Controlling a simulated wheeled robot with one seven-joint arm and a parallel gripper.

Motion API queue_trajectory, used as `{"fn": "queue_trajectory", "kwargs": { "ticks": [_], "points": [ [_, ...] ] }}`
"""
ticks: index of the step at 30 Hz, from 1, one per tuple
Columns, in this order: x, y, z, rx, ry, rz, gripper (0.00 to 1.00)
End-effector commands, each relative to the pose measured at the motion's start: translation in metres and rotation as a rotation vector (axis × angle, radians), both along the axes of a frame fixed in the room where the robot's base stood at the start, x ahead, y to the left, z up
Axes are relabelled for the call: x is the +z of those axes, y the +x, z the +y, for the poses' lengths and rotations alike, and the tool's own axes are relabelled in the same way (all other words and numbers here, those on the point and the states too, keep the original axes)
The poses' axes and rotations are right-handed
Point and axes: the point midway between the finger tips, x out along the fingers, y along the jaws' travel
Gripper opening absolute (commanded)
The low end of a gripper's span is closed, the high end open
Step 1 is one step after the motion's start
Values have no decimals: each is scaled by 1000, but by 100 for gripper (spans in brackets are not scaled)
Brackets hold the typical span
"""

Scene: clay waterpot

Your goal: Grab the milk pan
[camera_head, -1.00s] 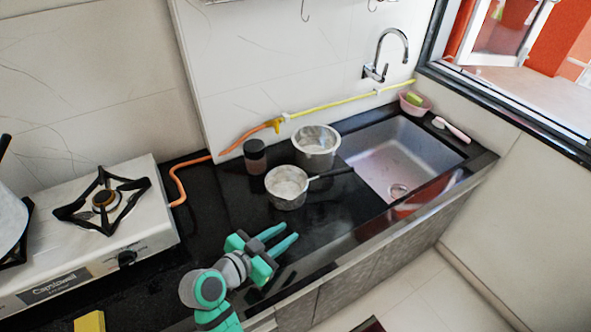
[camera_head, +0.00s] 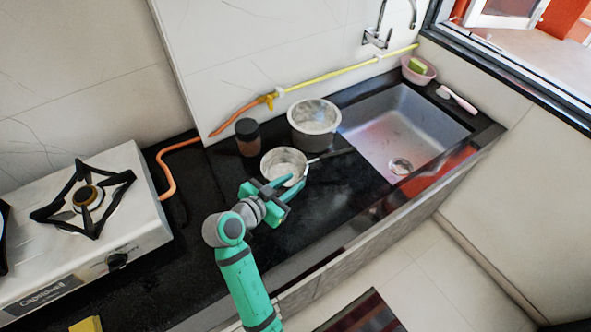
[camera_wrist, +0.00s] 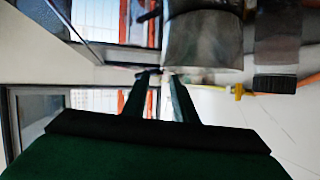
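The milk pan (camera_head: 284,166) is a small, pale metal pan with a long handle pointing right. It stands upright on the black counter. My gripper (camera_head: 297,181) is at the pan's near side, by the base of the handle, and overlaps its lower rim in the head view. Its green fingers are apart, with nothing seen between them; I cannot tell whether they touch the pan. In the wrist view, the fingers (camera_wrist: 158,75) also show a gap. That view is upside down and shows a grey metal vessel (camera_wrist: 203,42) close by; I cannot tell which one.
A larger metal pot (camera_head: 314,124) stands just behind the pan, and a dark-lidded jar (camera_head: 248,137) stands behind left. The sink (camera_head: 402,130) is to the right, the gas stove (camera_head: 95,215) to the left. A hose (camera_head: 168,165) runs along the wall.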

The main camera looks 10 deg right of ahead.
Motion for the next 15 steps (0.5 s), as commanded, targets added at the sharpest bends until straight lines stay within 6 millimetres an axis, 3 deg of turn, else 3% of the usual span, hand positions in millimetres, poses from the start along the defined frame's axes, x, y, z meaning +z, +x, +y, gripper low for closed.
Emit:
{"fn": "queue_trajectory", "kwargs": {
  "ticks": [9,15],
  "points": [
    [-15,26,-27,-1,1,1,25],
    [-19,32,-34,0,0,0,25]
  ]
}}
